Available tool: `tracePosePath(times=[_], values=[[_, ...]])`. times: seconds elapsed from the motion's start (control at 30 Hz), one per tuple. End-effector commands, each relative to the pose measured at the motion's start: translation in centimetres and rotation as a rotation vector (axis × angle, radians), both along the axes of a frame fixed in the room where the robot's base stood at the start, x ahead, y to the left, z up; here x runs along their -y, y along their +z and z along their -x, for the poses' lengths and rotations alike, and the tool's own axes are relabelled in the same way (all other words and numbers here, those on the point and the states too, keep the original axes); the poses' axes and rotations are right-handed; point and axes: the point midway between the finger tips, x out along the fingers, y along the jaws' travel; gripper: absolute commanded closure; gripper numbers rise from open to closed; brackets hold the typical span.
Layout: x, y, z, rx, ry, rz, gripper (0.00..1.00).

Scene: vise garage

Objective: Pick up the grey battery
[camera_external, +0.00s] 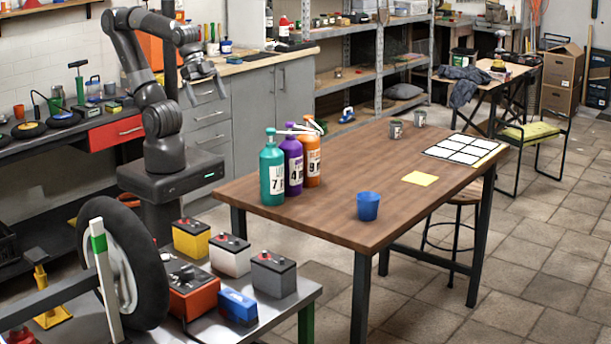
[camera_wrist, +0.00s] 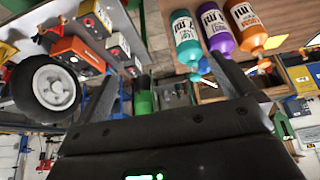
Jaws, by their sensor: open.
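The grey battery (camera_external: 273,275) stands upright at the right end of the back row on the low metal bench (camera_external: 285,310) in the external view. It is a grey box with a dark top and a red terminal cap. My gripper (camera_external: 206,93) is open and empty, raised high above and behind the bench, well apart from the battery. In the wrist view the open fingers (camera_wrist: 172,88) have nothing between them. The batteries appear small and tilted at that view's upper left; I cannot tell the grey one there for certain.
A white battery (camera_external: 230,255) and a yellow battery (camera_external: 191,240) stand left of it. An orange battery (camera_external: 193,294) and a blue battery (camera_external: 238,307) are in front. A wheel (camera_external: 121,262) rises at the bench's left. A wooden table (camera_external: 320,215) with several bottles stands behind.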

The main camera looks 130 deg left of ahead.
Motion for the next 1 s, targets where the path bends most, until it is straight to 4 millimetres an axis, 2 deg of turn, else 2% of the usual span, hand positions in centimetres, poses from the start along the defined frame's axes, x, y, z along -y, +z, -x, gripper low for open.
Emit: tracePosePath(times=[0.13,0.37,0.67,0.77,1.0], values=[[-0.1,-0.3,0.4,0.003,0.002,-0.006,0.00],[-0.1,-0.2,0.3,0.002,0.001,-0.005,0.15],[0.0,0.0,-0.3,0.000,0.000,-0.002,0.15],[0.3,0.4,-1.9,-0.008,0.000,0.007,0.15],[1.8,1.2,-9.0,-0.032,0.002,0.037,0.15]])
